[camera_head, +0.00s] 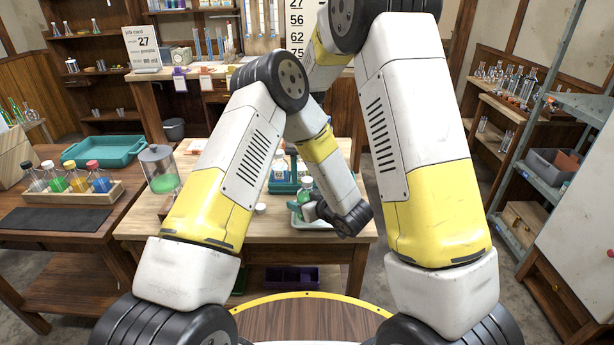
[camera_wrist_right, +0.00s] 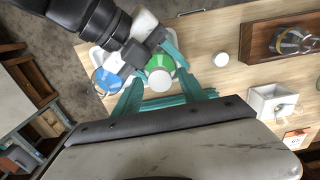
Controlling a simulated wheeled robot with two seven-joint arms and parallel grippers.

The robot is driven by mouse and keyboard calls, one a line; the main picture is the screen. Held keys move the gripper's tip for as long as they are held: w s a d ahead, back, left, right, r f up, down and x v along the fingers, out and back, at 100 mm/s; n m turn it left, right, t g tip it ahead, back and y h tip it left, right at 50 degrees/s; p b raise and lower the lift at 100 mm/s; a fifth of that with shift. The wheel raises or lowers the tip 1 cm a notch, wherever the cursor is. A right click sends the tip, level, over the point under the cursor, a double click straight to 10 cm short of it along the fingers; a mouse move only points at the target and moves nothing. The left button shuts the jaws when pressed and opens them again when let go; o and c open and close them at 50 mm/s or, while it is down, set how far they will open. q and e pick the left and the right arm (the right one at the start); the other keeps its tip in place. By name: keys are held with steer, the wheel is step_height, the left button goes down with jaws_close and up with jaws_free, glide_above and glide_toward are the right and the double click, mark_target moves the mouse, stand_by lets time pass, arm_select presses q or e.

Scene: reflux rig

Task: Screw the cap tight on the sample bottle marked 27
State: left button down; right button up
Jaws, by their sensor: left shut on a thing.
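A bottle with green contents (camera_head: 305,187) stands at the white tray (camera_head: 297,222) on the middle table; I cannot read its number. It also shows in the right wrist view (camera_wrist_right: 159,64). My left gripper (camera_head: 316,211) reaches down beside it and is shut on it; the contact is partly hidden. A small white round piece, which looks like a cap (camera_head: 260,208), lies on the table left of the tray, and in the right wrist view (camera_wrist_right: 221,59). My right gripper (camera_wrist_right: 155,68) has its teal fingers apart, over the bottle.
A blue-and-white item (camera_wrist_right: 105,80) is close beside the green bottle. A lidded glass jar (camera_head: 160,170) stands at the table's left. The job card (camera_head: 143,48) reads 27. Bare tabletop shows left of the tray.

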steer(key=shift+r, duration=2.3)
steer(key=shift+c, duration=0.4)
steer(key=n, duration=0.1)
steer(key=r+n, duration=0.1)
steer(key=n, duration=0.2)
steer(key=shift+r+n, duration=0.3)
steer(key=shift+r, duration=0.05)
steer(key=r+n, duration=0.1)
steer(key=n, duration=0.3)
steer(key=shift+r, duration=0.4)
steer(key=shift+f, duration=0.1)
steer(key=shift+f, duration=3.95)
